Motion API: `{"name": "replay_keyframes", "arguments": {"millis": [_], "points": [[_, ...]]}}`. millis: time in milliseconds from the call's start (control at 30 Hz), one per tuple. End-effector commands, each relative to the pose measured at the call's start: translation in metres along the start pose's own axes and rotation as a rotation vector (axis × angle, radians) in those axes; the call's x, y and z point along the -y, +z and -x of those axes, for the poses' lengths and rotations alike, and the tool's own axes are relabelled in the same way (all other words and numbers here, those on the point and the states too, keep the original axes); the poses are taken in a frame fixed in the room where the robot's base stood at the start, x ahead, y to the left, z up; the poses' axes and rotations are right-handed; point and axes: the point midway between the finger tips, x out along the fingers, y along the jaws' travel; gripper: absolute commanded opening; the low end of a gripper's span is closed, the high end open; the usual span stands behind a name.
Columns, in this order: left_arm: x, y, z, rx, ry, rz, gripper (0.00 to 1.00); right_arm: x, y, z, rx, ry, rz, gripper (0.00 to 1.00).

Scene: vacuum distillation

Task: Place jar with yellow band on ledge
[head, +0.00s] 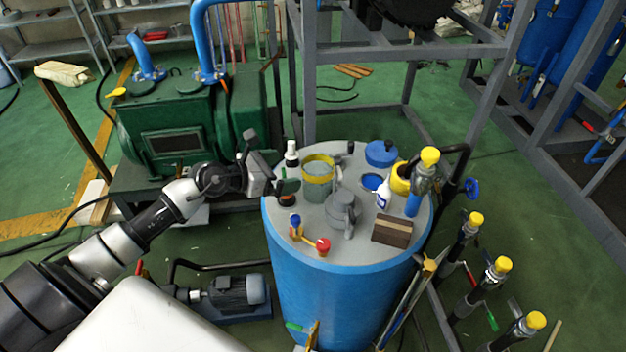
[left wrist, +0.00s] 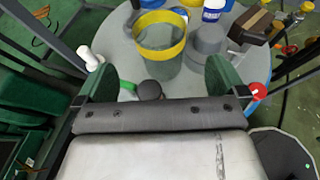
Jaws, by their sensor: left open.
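The jar with the yellow band (head: 318,187) is a clear greyish vessel with a yellow rim, upright on the round grey top of the blue tank (head: 335,238). It also shows in the left wrist view (left wrist: 158,62), ahead of the fingers and between their lines. My left gripper (head: 277,166) is open and empty at the left edge of the tank top, just left of the jar and apart from it. Its two green finger pads show in the left wrist view (left wrist: 160,80). I cannot tell which surface is the ledge. My right gripper is not in view.
Close by on the tank top are a white bottle (head: 292,158), a grey fitting (head: 341,208), a red-handled valve (head: 323,246), a brown block (head: 391,231) and a blue-lidded container (head: 381,152). A green machine (head: 180,142) stands at left; a grey frame (head: 400,55) stands behind.

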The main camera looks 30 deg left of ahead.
Motion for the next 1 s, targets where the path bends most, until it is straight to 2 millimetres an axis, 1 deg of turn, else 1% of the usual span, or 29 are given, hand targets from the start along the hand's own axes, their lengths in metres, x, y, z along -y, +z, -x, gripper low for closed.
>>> {"name": "replay_keyframes", "arguments": {"millis": [100,200,333,433,567,700,800,1000], "points": [[0.001,0.004,-0.02,0.006,-0.002,0.003,1.0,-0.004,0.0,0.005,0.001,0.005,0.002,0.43],[0.0,0.003,-0.034,0.005,-0.001,0.003,1.0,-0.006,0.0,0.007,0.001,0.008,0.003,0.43],[0.001,0.002,-0.044,0.002,-0.003,0.002,1.0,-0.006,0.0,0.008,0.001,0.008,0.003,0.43],[0.0,0.005,-0.053,0.004,-0.003,0.004,1.0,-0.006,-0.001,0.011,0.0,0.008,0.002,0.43],[-0.001,0.01,-0.073,0.004,-0.003,0.004,1.0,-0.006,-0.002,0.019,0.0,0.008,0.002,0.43],[-0.001,0.008,-0.091,0.003,-0.003,0.003,1.0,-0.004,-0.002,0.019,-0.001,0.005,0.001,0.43],[-0.001,0.007,-0.096,0.002,-0.003,0.002,1.0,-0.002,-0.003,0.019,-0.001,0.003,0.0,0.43],[-0.001,0.006,-0.096,0.001,-0.003,0.001,1.0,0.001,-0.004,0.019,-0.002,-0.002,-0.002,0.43]]}}
